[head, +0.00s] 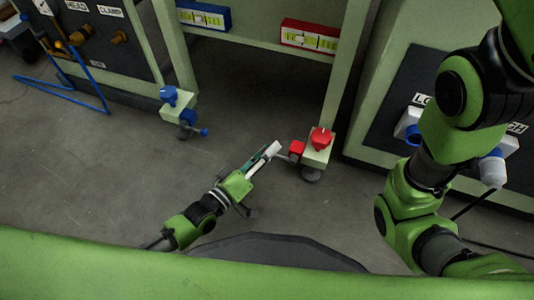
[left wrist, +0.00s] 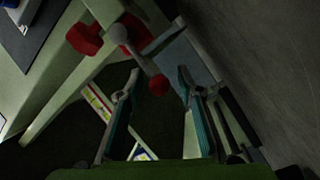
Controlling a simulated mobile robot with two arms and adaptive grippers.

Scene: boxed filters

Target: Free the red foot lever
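In the head view, the red foot lever assembly stands at the foot of the bench's right leg: a pale block (head: 317,156) with a red knob (head: 321,138) on top and a red piece (head: 297,147) on its left. My left gripper (head: 272,150) reaches toward it from the left, low over the floor. In the left wrist view, my left gripper (left wrist: 158,73) is open, its two fingers apart. My right gripper is out of view.
A similar foot with blue parts (head: 178,98) stands at the left leg. Blue (head: 203,15) and red (head: 309,36) filter boxes sit on the bench rail above. A cabinet with white connectors (head: 493,169) is at right. Floor between the legs is clear.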

